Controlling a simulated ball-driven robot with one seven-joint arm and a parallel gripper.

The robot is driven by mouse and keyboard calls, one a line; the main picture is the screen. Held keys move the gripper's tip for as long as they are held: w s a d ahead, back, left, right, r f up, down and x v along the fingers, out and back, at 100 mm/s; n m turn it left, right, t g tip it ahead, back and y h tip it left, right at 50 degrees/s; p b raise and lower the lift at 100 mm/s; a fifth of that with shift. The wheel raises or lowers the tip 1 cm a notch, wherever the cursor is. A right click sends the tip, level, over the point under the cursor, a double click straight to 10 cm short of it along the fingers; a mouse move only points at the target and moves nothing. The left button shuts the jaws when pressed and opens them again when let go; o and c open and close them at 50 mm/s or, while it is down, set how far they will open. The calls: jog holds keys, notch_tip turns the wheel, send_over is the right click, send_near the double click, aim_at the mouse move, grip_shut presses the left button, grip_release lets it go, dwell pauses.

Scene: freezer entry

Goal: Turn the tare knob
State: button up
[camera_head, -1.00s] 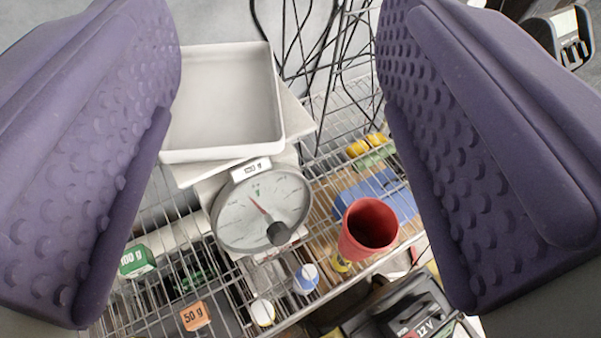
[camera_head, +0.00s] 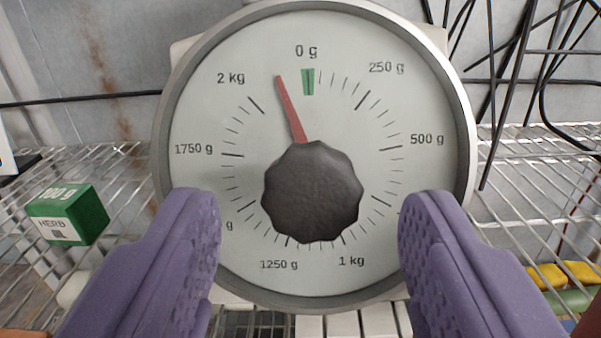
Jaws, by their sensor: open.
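The scale dial (camera_head: 330,110) faces me and fills the middle of the view, round and pale with a grey metal rim. The dark scalloped tare knob (camera_head: 312,191) sits at its centre, slightly low. The red needle (camera_head: 291,108) points up and left of the green mark (camera_head: 308,82) under 0 g, between 2 kg and 0 g. My gripper (camera_head: 308,235) is open, its two purple padded fingers low on either side of the knob. Wide gaps show between the fingers and the knob, and nothing is between the fingertips but the knob ahead of them.
A green box (camera_head: 68,215) labelled HERB stands on the wire shelf (camera_head: 30,270) at left. Black cables (camera_head: 520,70) hang at upper right. Yellow and green items (camera_head: 560,285) lie at lower right, with a red edge (camera_head: 590,322) in the corner.

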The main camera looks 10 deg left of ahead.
aim_at(311, 201)
jog(key=shift+w+a, duration=0.2)
jog(key=shift+w, duration=0.8)
jog(key=shift+w+a, duration=0.15)
jog(key=shift+w, duration=0.8)
jog(key=c, duration=1)
jog(key=shift+m+b, duration=0.45)
jog(key=shift+m, duration=0.05)
jog(key=m+h+b, duration=0.2)
jog(key=m, duration=0.2)
jog(key=shift+m+b, duration=0.3)
jog(key=shift+m, duration=0.1)
jog(key=m+h+b, duration=0.1)
jog(key=m, duration=0.2)
jog(key=m+g+h+b, duration=0.1)
jog(key=m, duration=0.2)
jog(key=shift+m+h, duration=0.3)
jog(key=shift+h, duration=0.1)
jog(key=m+g, duration=0.1)
jog(key=m, duration=0.2)
jog(key=m+h+b, duration=0.1)
jog(key=m, duration=0.1)
jog(key=shift+m+g, duration=0.4)
jog(key=shift+d+m+g, duration=0.1)
jog(key=shift+m+g, duration=0.7)
jog(key=shift+m, duration=1.4)
